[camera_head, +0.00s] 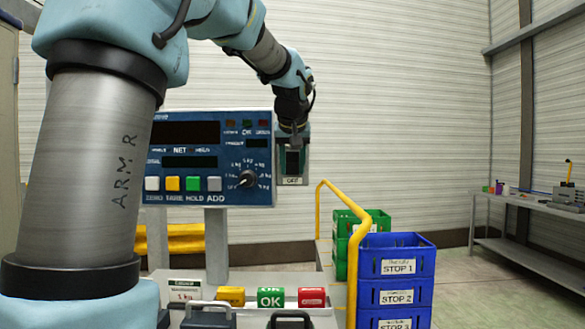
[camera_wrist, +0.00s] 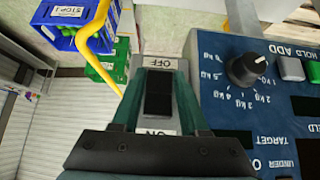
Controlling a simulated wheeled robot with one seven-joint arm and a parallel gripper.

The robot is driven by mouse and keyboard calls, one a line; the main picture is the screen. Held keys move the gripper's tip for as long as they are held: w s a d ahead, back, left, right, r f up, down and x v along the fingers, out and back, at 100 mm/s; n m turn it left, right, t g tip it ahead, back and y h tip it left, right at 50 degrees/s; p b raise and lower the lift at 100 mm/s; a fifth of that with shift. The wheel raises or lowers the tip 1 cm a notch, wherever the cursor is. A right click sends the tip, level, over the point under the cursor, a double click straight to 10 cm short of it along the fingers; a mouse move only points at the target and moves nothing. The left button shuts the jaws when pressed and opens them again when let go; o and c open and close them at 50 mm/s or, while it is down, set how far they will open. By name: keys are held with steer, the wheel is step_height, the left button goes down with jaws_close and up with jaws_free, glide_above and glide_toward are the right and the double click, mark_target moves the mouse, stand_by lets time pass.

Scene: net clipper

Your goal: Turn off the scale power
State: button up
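The power switch box (camera_head: 292,163) hangs at the right side of the blue scale panel in the head view, with a dark rocker and an OFF label at its bottom. In the wrist view the black rocker (camera_wrist: 159,93) sits between an OFF label at the top and a partly hidden ON label at the bottom. My gripper (camera_head: 293,127) is at the upper part of the box, over the ON end. The scale panel's (camera_head: 208,150) displays look dark. The rocker's tilt is unclear.
A selector knob (camera_head: 247,179) and coloured buttons lie on the panel left of the box. A yellow rail (camera_head: 358,240), blue crates (camera_head: 396,297) and green crates (camera_head: 345,226) stand to the right. OK (camera_head: 271,298) and red blocks (camera_head: 311,298) sit below.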

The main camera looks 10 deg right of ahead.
steer(key=o, duration=0.4)
steer(key=b+v, duration=0.1)
steer(key=v, duration=0.9)
steer(key=shift+s+a+r, duration=0.1)
steer(key=shift+s+r, duration=0.15)
steer(key=shift+s, duration=0.1)
